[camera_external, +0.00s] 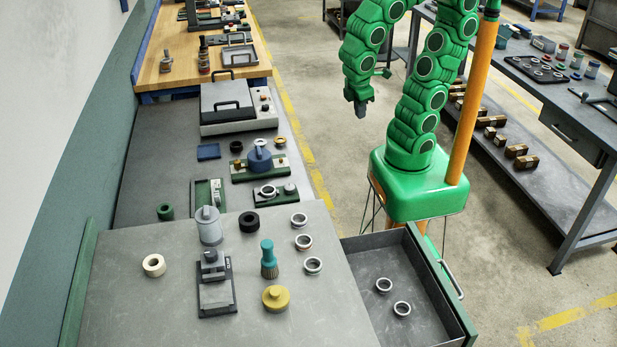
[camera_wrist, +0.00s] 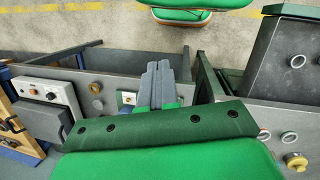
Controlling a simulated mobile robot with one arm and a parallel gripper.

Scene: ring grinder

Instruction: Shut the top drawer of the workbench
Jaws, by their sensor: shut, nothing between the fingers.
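The top drawer (camera_external: 428,307) of the grey workbench (camera_external: 130,290) is pulled well out at the right side of the bench. It has a green front with a pale bar handle (camera_external: 450,280), and two metal rings (camera_external: 392,297) lie inside. In the wrist view the drawer (camera_wrist: 265,75) is at the right, partly cut off by the frame edge. My gripper (camera_external: 361,110) hangs in the air beyond the drawer, apart from it and touching nothing. In the wrist view my gripper (camera_wrist: 159,70) has its fingers together and empty, to the left of the drawer.
The bench top carries several rings, a yellow knob (camera_external: 276,298), a teal brush (camera_external: 268,258) and a grey clamp fixture (camera_external: 215,285). A second workbench (camera_external: 570,110) stands at the right. Open floor (camera_external: 530,270) lies between the drawer and that bench.

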